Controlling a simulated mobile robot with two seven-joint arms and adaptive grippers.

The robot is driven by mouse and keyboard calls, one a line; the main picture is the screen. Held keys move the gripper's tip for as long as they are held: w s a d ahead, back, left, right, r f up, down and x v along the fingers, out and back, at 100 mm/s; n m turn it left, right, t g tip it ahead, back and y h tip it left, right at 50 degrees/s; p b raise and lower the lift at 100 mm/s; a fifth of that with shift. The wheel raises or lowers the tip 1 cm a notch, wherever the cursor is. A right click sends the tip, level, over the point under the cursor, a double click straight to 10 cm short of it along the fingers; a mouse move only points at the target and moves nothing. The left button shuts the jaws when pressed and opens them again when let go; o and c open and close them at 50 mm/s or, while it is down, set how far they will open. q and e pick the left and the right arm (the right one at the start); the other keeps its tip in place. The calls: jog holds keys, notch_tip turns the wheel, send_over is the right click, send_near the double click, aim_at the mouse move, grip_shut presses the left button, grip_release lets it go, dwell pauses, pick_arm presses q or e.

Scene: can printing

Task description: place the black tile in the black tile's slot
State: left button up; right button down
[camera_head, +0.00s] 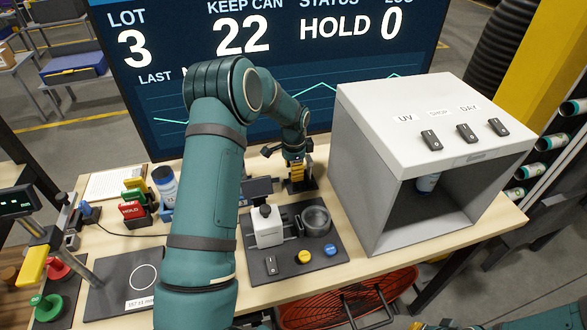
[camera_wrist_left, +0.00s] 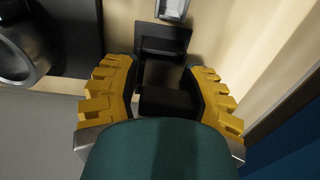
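My left gripper (camera_head: 296,170) is at the back of the table, between my forearm and the grey box, pointing down over a black stand (camera_head: 302,186). In the left wrist view its two yellow fingers (camera_wrist_left: 163,95) are spread apart, with a black stepped piece (camera_wrist_left: 165,45) in and beyond the gap. I cannot tell whether a black tile is part of these dark shapes, and I cannot make out its slot. My right gripper seems to show only as a cut-off dark and yellow piece (camera_head: 424,325) at the bottom edge.
The open-fronted grey UV box (camera_head: 362,180) stands to the right, with a can (camera_head: 428,183) inside. Another can (camera_head: 165,183) and coloured pieces stand left. My left forearm hides the middle.

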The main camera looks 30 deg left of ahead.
pick_arm(q)
jog(key=shift+a, duration=0.1)
dwell(0.5)
notch_tip(320, 180, up, 12)
jog(key=shift+r+p, duration=0.25)
jog(key=shift+p, duration=0.05)
jog(key=shift+f, duration=0.1)
dwell(0.6)
